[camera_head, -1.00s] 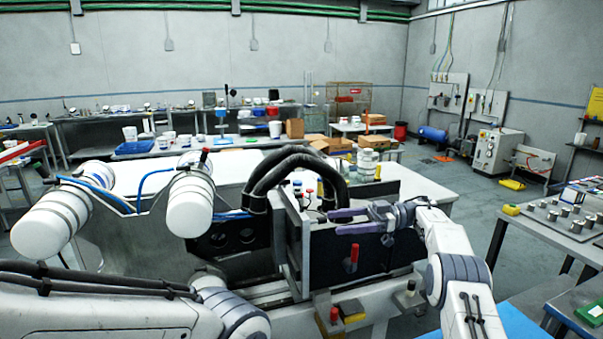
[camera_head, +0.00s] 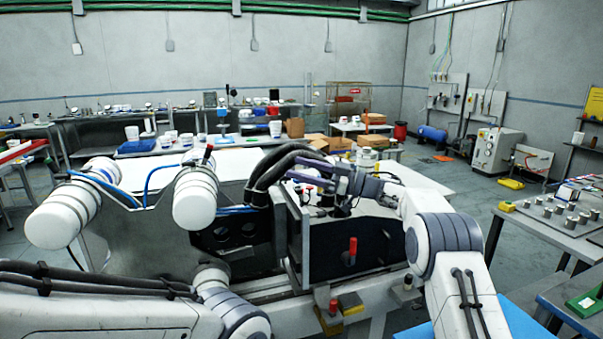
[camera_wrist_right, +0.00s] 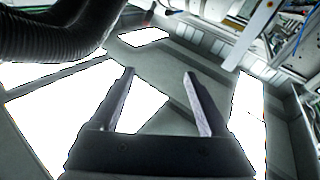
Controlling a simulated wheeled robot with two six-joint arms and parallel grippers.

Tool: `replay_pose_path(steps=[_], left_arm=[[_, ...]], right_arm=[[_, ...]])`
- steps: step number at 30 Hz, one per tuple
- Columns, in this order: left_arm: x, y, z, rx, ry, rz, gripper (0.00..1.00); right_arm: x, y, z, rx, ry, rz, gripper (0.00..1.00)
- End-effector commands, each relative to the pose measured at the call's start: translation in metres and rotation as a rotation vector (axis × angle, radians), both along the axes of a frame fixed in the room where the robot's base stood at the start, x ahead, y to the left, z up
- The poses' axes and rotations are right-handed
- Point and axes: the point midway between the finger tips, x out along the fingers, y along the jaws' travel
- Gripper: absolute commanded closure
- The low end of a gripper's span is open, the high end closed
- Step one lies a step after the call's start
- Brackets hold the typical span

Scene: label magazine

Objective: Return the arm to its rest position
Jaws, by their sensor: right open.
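My right gripper (camera_head: 322,178) is at the middle of the head view, raised above the dark panel of the machine (camera_head: 345,243) and close to the thick black hoses (camera_head: 272,168). Its two fingers are apart, with nothing between them; this also shows in the right wrist view (camera_wrist_right: 160,98). In the wrist view a ribbed black hose (camera_wrist_right: 60,32) crosses the upper left, near the fingers. My left arm shows at the lower left of the head view, but its gripper is not visible.
A red-topped knob (camera_head: 352,247) stands on the machine's front. A white table (camera_head: 425,182) lies behind. A grey table with several metal cylinders (camera_head: 540,222) is at the right. The floor between them is clear.

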Motion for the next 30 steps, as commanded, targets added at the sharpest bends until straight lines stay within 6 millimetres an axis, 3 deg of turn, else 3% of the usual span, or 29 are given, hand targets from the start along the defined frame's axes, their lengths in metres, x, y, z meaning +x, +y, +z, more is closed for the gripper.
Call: replay_pose_path(steps=[3, 6, 8, 11, 14, 19, 24, 30], left_arm=[[0.000, 0.000, 0.000, 0.000, 0.000, 0.000, 0.50], [0.000, 0.000, 0.000, 0.000, 0.000, 0.000, 0.50], [0.000, 0.000, 0.000, 0.000, 0.000, 0.000, 0.50], [0.000, 0.000, 0.000, 0.000, 0.000, 0.000, 0.50], [0.000, 0.000, 0.000, 0.000, 0.000, 0.000, 0.50], [0.000, 0.000, 0.000, 0.000, 0.000, 0.000, 0.50], [0.000, 0.000, 0.000, 0.000, 0.000, 0.000, 0.50], [0.000, 0.000, 0.000, 0.000, 0.000, 0.000, 0.50]], right_arm=[[0.013, 0.032, 0.037, 0.035, 0.002, -0.182, 0.20], [0.018, 0.052, 0.055, 0.026, 0.052, -0.386, 0.20], [0.013, 0.059, 0.056, -0.004, 0.106, -0.504, 0.20], [-0.010, 0.063, 0.039, -0.099, 0.226, -0.675, 0.20], [-0.055, 0.060, 0.004, -0.250, 0.375, -0.800, 0.20], [-0.163, 0.041, -0.070, -0.558, 0.622, -0.876, 0.20], [-0.277, 0.017, -0.129, -0.845, 0.818, -0.830, 0.20], [-0.406, -0.017, -0.176, -1.140, 1.003, -0.693, 0.20]])
